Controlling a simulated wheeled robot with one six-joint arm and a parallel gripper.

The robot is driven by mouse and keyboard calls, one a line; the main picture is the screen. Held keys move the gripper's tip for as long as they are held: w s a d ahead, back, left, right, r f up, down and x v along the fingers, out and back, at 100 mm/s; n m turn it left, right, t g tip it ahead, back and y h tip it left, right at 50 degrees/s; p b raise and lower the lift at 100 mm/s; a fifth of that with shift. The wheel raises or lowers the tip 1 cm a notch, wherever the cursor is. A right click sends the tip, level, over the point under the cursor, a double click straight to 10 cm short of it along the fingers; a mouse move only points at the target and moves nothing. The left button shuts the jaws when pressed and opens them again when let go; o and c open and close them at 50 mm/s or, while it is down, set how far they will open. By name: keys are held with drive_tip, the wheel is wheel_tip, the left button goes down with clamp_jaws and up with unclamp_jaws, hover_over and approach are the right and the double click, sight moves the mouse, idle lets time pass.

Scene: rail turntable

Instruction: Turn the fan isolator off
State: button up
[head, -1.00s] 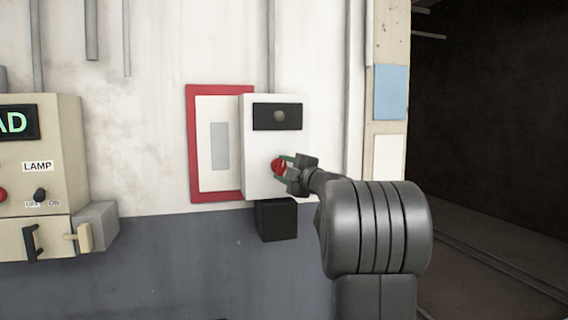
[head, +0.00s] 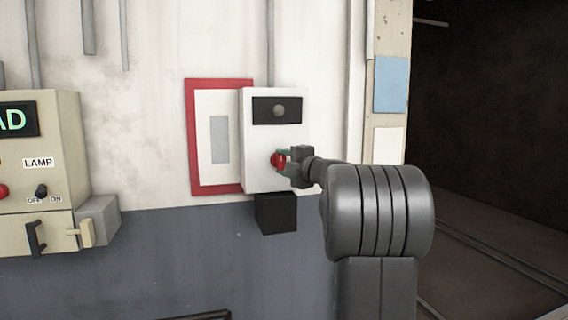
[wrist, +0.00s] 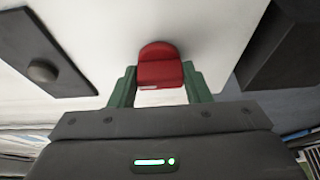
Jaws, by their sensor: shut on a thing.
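The isolator is a white wall box (head: 258,150) with a black panel and a round grey lamp or button (head: 278,110) near its top. A red knob (head: 277,160) sits low on its front face. My gripper (head: 283,160) is at the knob, coming from the right. In the wrist view the red knob (wrist: 160,68) stands between the two green fingers of my gripper (wrist: 160,88), which are shut on it. The wrist view is rolled, with the black panel (wrist: 40,52) at upper left. The knob's label or position marks cannot be read.
A red-framed notice (head: 192,140) hangs left of the box, and a black block (head: 276,213) is under it. A beige panel with a LAMP switch (head: 41,190) stands at far left. A dark opening with rails (head: 490,245) lies right.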

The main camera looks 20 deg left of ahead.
drive_tip(key=o, duration=1)
drive_tip(key=b+v, duration=0.3)
drive_tip(key=v, duration=1)
drive_tip(key=shift+s+d, duration=0.25)
drive_tip(key=shift+d, duration=0.05)
drive_tip(key=shift+a, duration=0.1)
drive_tip(key=p+x, duration=0.3)
drive_tip(key=x, duration=1)
drive_tip(key=shift+w+a, duration=0.25)
drive_tip(key=shift+w, duration=0.05)
